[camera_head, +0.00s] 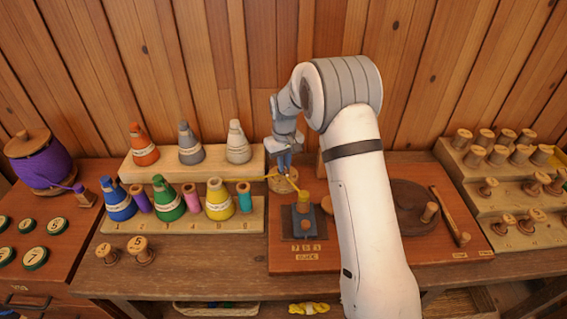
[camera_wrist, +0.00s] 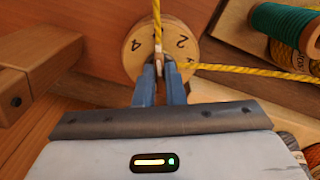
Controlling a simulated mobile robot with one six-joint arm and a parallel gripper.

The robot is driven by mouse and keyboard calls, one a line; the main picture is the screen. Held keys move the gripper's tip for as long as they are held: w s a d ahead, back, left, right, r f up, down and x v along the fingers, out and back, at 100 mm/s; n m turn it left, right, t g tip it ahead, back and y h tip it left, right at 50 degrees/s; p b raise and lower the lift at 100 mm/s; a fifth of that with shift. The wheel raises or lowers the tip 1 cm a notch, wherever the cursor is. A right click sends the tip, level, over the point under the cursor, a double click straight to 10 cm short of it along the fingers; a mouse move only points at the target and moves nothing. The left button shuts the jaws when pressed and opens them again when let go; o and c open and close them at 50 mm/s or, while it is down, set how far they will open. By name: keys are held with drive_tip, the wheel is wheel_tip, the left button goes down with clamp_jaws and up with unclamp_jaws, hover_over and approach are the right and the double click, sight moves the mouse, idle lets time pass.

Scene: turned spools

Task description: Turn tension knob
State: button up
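The tension knob (camera_wrist: 137,52) is a round, pale wooden dial with numbers; a 4 and a 2 show in the wrist view. In the head view the knob (camera_head: 284,183) is at the back of the red-brown board (camera_head: 300,262), left of my arm. My gripper (camera_wrist: 159,72) is over the dial's middle, its two blue fingers close together with a narrow raised piece of the knob between their tips. My gripper (camera_head: 284,162) points down onto the knob in the head view. The fingers hide part of the dial, and other numbers cannot be read.
Yellow yarn (camera_wrist: 240,70) runs past the knob from the yellow cone (camera_head: 219,202). Cones and small spools fill a stepped rack (camera_head: 180,228) at left. A dark disc (camera_head: 405,205) lies right of my arm.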

drive_tip(key=o, duration=0.4)
drive_tip(key=shift+o, duration=0.2)
drive_tip(key=shift+r, duration=0.1)
wheel_tip(320, 180, up, 8)
drive_tip(key=shift+f+b, duration=0.15)
drive_tip(key=shift+b, duration=0.35)
drive_tip(key=s+d+r+m+t, duration=0.1)
drive_tip(key=s+d+r, duration=0.3)
drive_tip(key=s+r, duration=0.3)
drive_tip(key=s+d+r+m, duration=0.1)
drive_tip(key=s+d+r, duration=0.3)
drive_tip(key=s, duration=0.5)
drive_tip(key=s+d+m+t, duration=0.1)
drive_tip(key=s+d, duration=0.1)
drive_tip(key=s, duration=0.7)
drive_tip(key=s+d+m+t, duration=0.1)
drive_tip(key=s+d+m, duration=0.1)
drive_tip(key=s, duration=0.7)
drive_tip(key=shift+s+d+f, duration=0.35)
drive_tip(key=shift+d+f, duration=0.1)
